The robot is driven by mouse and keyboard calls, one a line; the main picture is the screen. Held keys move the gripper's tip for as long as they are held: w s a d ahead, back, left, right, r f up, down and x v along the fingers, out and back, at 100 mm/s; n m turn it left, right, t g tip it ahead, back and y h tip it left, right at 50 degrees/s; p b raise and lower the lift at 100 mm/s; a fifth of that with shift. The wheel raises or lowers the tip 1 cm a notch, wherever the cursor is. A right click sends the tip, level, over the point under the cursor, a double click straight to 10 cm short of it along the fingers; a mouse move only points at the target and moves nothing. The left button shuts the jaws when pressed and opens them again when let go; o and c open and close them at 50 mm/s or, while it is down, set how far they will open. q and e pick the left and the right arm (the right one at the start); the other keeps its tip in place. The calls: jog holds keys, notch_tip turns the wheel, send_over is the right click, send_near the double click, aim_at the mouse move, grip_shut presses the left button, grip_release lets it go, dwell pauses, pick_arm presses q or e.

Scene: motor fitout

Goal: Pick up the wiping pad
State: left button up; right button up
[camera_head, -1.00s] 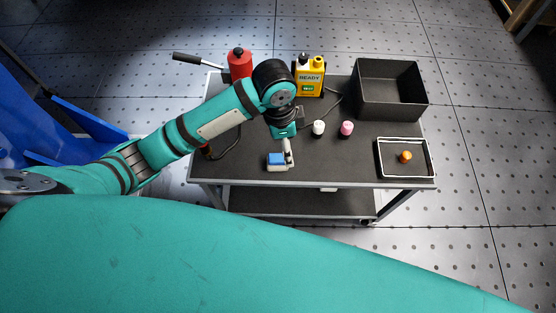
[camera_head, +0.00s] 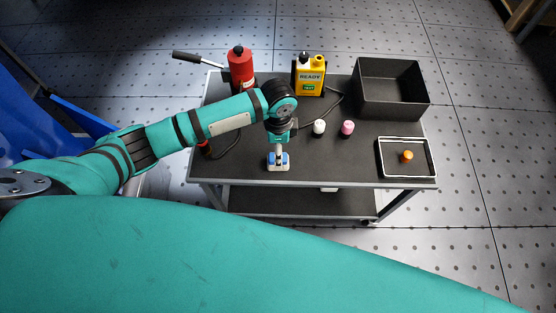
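The wiping pad (camera_head: 284,166), a small block with a white lower part and blue on top, sits on the dark cart top (camera_head: 330,165) near its front edge. My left gripper (camera_head: 278,154) points down directly over the pad, its fingers at the pad's top. The fingers cover the middle of the pad. They are too small to tell whether they are open or closed on it. My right gripper is not in view.
A white-rimmed tray (camera_head: 432,164) holds an orange piece (camera_head: 407,156).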

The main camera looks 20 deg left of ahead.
pick_arm(q)
jog(key=shift+s+f, duration=0.1)
jog(key=shift+f, duration=2.65)
jog(key=shift+c, duration=0.4)
jog(key=c, duration=1.2)
jog(key=shift+o, duration=0.2)
jog(key=shift+r, duration=0.8)
notch_tip(320, 180, up, 2)
jog(key=shift+s+r, duration=0.1)
jog(key=shift+r, duration=0.05)
jog(key=s+a+r, duration=0.1)
jog(key=s+a, duration=0.1)
jog(key=s, duration=1.3)
jog(key=shift+s, duration=0.35)
